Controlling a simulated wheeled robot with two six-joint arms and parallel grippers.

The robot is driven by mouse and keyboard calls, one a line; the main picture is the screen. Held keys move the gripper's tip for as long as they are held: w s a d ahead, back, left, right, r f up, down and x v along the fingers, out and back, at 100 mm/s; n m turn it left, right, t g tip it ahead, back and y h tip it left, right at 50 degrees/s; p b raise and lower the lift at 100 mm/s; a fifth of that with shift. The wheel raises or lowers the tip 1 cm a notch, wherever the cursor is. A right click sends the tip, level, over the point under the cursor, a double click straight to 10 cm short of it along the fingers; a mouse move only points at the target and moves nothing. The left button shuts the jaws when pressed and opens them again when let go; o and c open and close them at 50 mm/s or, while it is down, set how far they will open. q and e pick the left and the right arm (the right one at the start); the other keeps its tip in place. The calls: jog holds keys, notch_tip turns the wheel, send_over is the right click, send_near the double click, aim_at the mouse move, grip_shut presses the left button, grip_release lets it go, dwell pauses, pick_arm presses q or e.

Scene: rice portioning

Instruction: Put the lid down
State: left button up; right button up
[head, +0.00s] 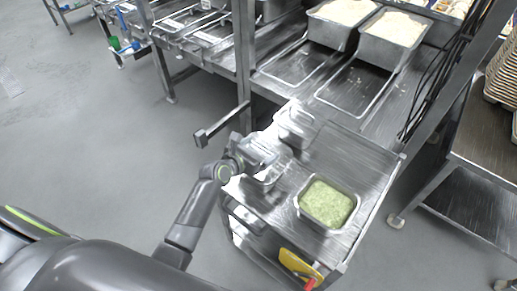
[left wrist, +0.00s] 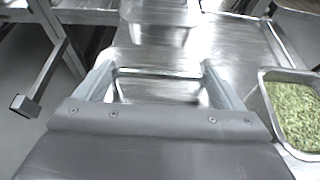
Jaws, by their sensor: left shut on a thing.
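My left gripper (head: 264,157) is over the left side of the small steel cart (head: 345,150). It is shut on a shiny metal piece, which looks like the lid (left wrist: 160,88), between the two fingers in the left wrist view. The gripper hides much of this piece in the head view. A metal pan (head: 270,178) shows just below the gripper; I cannot tell whether the lid touches it. Another metal container (head: 295,122) stands behind the gripper. My right gripper is not in view.
A pan of green food (head: 326,203) stands at the cart's front right, also in the left wrist view (left wrist: 292,112). A yellow object (head: 300,264) is at the cart's front edge. Two pans of white rice (head: 392,30) stand on the counter behind.

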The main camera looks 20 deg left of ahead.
pick_arm(q)
jog(key=shift+f, duration=0.4)
jog(key=o, duration=0.8)
jog(key=shift+o, duration=0.2)
jog(key=shift+r, duration=0.3)
jog(key=v, duration=1.2)
jog(key=shift+r, duration=0.4)
